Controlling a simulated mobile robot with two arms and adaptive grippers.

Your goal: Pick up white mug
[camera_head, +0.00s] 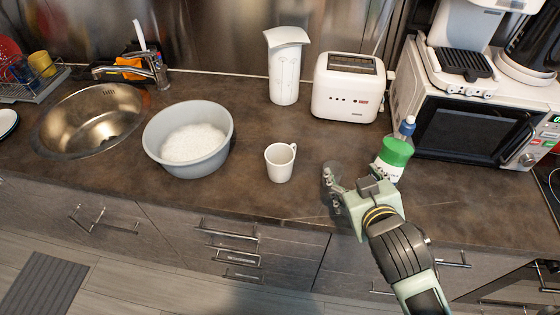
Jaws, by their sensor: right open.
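The white mug (280,163) stands upright on the brown counter (260,205), near its front edge and left of my right gripper. Its handle points to the right and slightly back. My right gripper (329,178) is open and empty, with its fingers pointing left. It hangs over the counter's front part, a short gap to the right of the mug and not touching it. My left gripper is not in view.
A grey bowl (160,130) with white contents stands left of the mug. A toaster (348,88) and a white container (285,75) stand behind. A green-and-blue bottle (396,150) stands right behind my gripper, near the microwave (465,130). A sink (92,118) is left.

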